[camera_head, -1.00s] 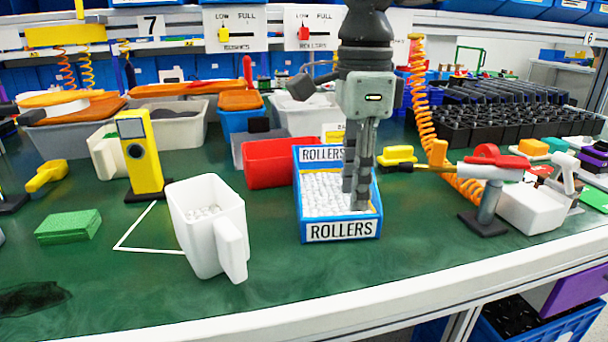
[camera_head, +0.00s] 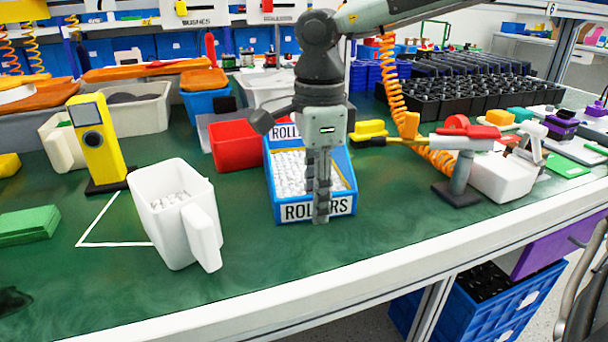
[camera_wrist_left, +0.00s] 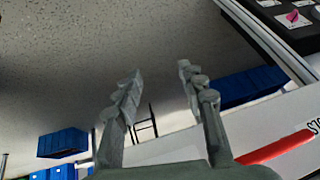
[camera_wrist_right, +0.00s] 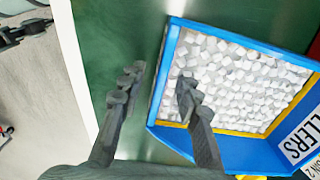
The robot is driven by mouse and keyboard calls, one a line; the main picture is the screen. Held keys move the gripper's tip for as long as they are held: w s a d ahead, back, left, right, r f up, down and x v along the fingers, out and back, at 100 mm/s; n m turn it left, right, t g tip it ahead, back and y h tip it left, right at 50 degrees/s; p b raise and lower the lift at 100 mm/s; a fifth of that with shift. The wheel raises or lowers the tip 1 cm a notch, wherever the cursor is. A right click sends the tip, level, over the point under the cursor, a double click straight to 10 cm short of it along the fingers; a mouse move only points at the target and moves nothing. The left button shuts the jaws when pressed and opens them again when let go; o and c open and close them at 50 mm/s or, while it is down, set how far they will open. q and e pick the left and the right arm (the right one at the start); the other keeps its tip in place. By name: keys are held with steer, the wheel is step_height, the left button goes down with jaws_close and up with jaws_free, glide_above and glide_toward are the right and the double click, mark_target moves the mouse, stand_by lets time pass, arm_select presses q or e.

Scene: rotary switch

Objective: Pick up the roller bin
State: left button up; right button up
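The roller bin (camera_head: 342,182) is a blue open box marked ROLLERS, full of small white rollers, standing on the green table. It also shows in the right wrist view (camera_wrist_right: 235,150). My right gripper (camera_head: 321,215) points down at the bin's near end, its fingers overlapping the front label. In the right wrist view my right gripper (camera_wrist_right: 158,85) is open. One finger is over the green table outside the bin, the other over the rollers, with a blue wall between them. Contact cannot be told. My left gripper (camera_wrist_left: 160,80) is open and empty, away from the table.
A white scoop (camera_head: 165,225) with rollers in it stands left of the bin. A red bin (camera_head: 235,150) is close behind on the left. A grey stand with a red-topped tool (camera_head: 460,170) is on the right. The table front (camera_head: 300,260) is clear.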

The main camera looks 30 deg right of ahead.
jaws_close()
steer(key=shift+r, duration=0.15)
